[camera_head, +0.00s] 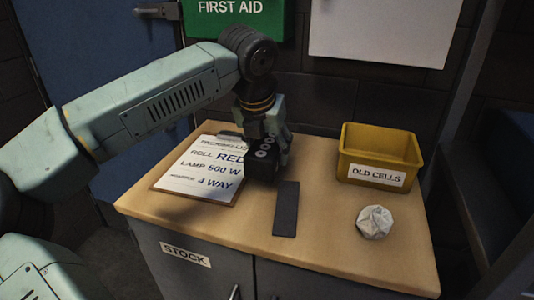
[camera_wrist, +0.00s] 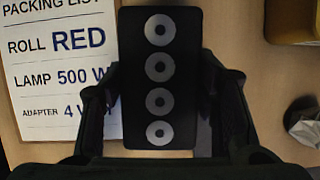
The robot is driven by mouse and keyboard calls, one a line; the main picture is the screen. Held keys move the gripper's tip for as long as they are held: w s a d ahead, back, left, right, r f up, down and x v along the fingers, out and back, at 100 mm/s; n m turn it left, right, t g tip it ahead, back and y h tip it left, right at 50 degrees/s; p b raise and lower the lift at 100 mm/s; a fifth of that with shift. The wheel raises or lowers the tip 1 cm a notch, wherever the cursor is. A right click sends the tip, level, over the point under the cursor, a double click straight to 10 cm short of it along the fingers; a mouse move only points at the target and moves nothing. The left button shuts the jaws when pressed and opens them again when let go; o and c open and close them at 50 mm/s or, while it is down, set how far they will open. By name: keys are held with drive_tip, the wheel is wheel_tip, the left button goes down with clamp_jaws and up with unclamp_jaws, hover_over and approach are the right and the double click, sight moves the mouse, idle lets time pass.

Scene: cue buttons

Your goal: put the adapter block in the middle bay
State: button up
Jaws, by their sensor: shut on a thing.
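The adapter block is black with several round grey sockets in a row. My gripper (camera_head: 272,140) is shut on the adapter block (camera_head: 262,160), above the wooden top of the cabinet, beside the clipboard. In the wrist view the adapter block (camera_wrist: 160,78) stands lengthwise between the two dark fingers of my gripper (camera_wrist: 163,95), sockets facing the camera. Whether its underside touches the top is hard to tell. I cannot make out a middle bay in either view.
A clipboard with a packing list (camera_head: 203,170) lies left of the block. A flat dark strip (camera_head: 286,210) lies in front of it. The front left of the wooden top (camera_head: 225,228) is clear.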

drive_tip(key=s+b, duration=0.1)
drive_tip(key=s, duration=0.4)
drive_tip(key=s+b, duration=0.1)
drive_tip(key=s, duration=0.4)
drive_tip(key=s+d+r+b, duration=0.1)
drive_tip(key=s, duration=0.4)
drive_tip(key=shift+s, duration=0.2)
